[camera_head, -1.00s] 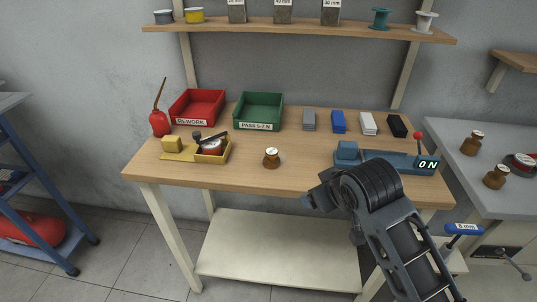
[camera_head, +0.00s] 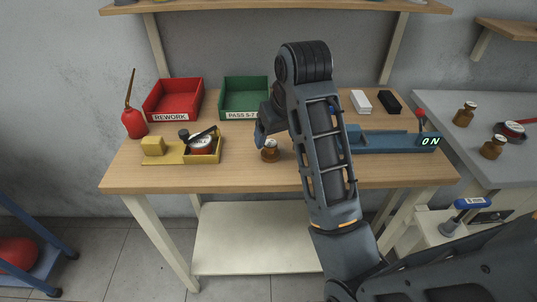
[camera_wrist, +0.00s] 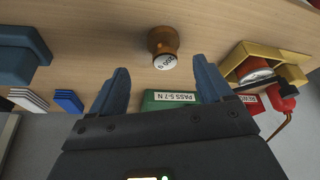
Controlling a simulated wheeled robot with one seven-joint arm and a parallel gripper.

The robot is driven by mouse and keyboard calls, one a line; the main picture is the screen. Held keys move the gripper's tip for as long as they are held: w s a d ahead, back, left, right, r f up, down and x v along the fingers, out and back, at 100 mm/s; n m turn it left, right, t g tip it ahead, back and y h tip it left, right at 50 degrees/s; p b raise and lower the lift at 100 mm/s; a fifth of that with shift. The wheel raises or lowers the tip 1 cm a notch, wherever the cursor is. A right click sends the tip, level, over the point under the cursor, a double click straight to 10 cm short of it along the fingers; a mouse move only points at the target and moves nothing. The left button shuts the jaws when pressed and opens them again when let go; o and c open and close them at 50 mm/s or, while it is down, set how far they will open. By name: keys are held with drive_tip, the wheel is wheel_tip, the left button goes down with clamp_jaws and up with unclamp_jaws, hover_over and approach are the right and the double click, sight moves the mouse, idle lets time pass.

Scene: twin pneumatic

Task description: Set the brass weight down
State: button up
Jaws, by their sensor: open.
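The brass weight (camera_head: 270,151) stands upright on the wooden bench top, near the front edge and right of the yellow fixture. In the wrist view the weight (camera_wrist: 160,42), with a white labelled top, lies beyond my fingertips, roughly centred between them. My gripper (camera_head: 263,137) is right by the weight in the head view, with its far side hidden behind my arm. In the wrist view my gripper (camera_wrist: 160,70) is open, its two blue fingers apart with nothing between them. Whether a finger touches the weight I cannot tell.
The yellow fixture (camera_head: 170,159) with a round gauge stands left of the weight. A red REWORK bin (camera_head: 172,99) and a green PASS bin (camera_head: 240,97) stand behind.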

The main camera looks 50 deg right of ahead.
sight(270, 143)
drive_tip(key=shift+w+a+b+x, duration=0.1)
drive_tip(key=shift+w+b+x, duration=0.05)
drive_tip(key=shift+b+x, duration=1.25)
drive_tip(key=shift+w+a+b+x, duration=0.15)
drive_tip(key=shift+b+x, duration=1)
drive_tip(key=shift+x, duration=0.3)
drive_tip(key=shift+r, duration=0.1)
drive_tip(key=c, duration=1.4)
drive_tip(key=shift+o, duration=0.2)
drive_tip(key=shift+r, duration=0.2)
